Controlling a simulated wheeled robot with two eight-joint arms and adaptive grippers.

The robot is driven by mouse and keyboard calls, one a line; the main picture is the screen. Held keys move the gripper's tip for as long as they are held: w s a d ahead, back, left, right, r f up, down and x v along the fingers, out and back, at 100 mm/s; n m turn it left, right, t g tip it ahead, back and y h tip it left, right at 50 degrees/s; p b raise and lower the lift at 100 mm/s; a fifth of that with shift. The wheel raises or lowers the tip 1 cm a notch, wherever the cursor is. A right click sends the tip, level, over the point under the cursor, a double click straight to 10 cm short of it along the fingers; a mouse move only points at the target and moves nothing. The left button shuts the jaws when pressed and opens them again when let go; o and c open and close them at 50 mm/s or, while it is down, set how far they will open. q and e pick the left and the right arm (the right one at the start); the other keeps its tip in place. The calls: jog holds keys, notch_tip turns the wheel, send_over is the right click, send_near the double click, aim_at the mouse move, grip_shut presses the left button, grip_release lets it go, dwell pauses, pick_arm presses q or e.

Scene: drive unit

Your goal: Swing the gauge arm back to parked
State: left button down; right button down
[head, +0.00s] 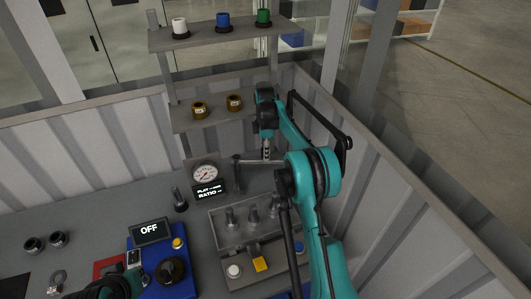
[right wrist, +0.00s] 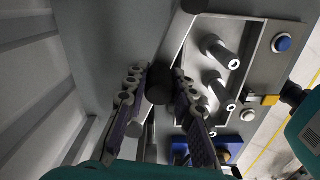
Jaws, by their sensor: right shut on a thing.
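The gauge arm (head: 262,162) is a thin grey bar that reaches right from an upright post (head: 237,176) beside the dial gauge (head: 205,174). My right gripper (head: 267,150) points down at the bar's right part. In the right wrist view my right gripper (right wrist: 160,76) is shut on the dark round knob (right wrist: 158,88) of the gauge arm, one finger on each side. The bar (right wrist: 178,42) runs up and right from the knob. My left arm shows only in part at the bottom left of the head view; its fingertips cannot be made out.
A fixture with several metal pins (head: 231,219) stands in front of the gauge arm; its pins also show in the right wrist view (right wrist: 221,52). A blue unit (head: 158,262) reading OFF is at left. A shelf (head: 212,38) with coloured parts stands behind. A ribbed wall (head: 395,195) closes the right side.

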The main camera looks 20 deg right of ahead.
jog(key=c, duration=1.3)
grip_release()
jog(key=shift+w+a, duration=0.1)
notch_tip(320, 180, up, 12)
